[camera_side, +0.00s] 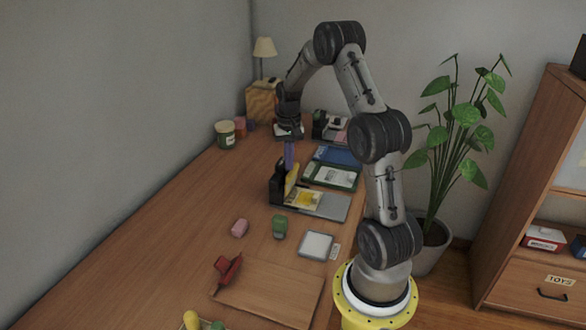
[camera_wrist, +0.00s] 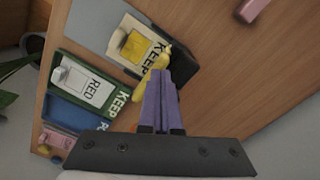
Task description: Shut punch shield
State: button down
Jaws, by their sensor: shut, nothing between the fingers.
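The punch looks like a black upright body (camera_side: 276,186) on a grey base plate (camera_side: 330,207), near the middle of the desk. A yellow part (camera_side: 292,178), which may be its shield, stands tilted up beside the black body. It also shows as a yellow piece (camera_wrist: 156,61) just past my fingertips in the wrist view. A card with a yellow print (camera_wrist: 139,46), labelled KEEP, lies at the base. My gripper (camera_side: 289,163) points down with its purple fingers shut and empty, just above the yellow part. I cannot tell whether they touch.
A green-framed RED card (camera_side: 331,176) and a blue tray (camera_side: 338,156) lie behind the punch. A pink block (camera_side: 240,228), green stamp-like object (camera_side: 280,227), pale square pad (camera_side: 315,245), red tool (camera_side: 227,269) and wooden board (camera_side: 270,294) lie in front. The desk's left is clear.

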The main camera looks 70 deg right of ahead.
aim_at(289, 174)
jog(key=shift+f, duration=0.75)
jog(key=shift+f, duration=1.5)
jog(key=shift+r, duration=4.55)
